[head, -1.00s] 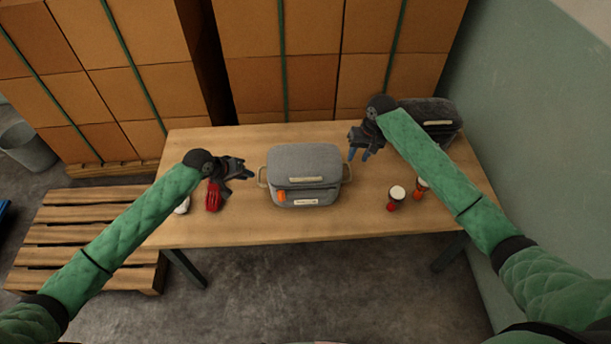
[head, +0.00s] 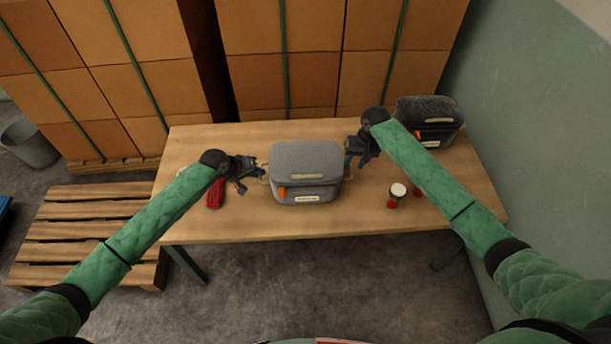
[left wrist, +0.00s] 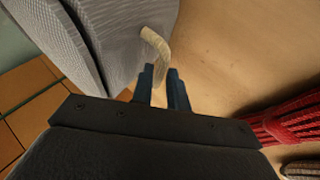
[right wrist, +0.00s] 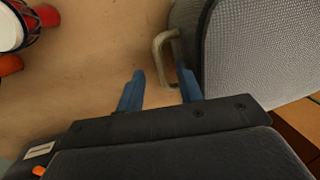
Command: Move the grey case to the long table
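The grey case (head: 305,172) stands upright on the wooden table (head: 350,220), with a pale handle at each side, an orange tag and a label on its front. My left gripper (head: 258,172) is at its left handle. In the left wrist view that handle (left wrist: 155,48) reaches between the fingertips (left wrist: 160,72), which stand a narrow gap apart; I cannot tell whether they grip it. My right gripper (head: 352,158) is at the right side. In the right wrist view its fingers (right wrist: 160,72) are apart, with the right handle (right wrist: 158,52) between and just beyond the tips.
A darker case (head: 430,118) stands at the table's back right. Small red goblet drums (head: 397,195) stand right of the grey case. A red object (head: 215,194) lies left. Stacked boxes (head: 310,75) stand behind the table, a pallet (head: 80,235) at left, a wall (head: 530,130) at right.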

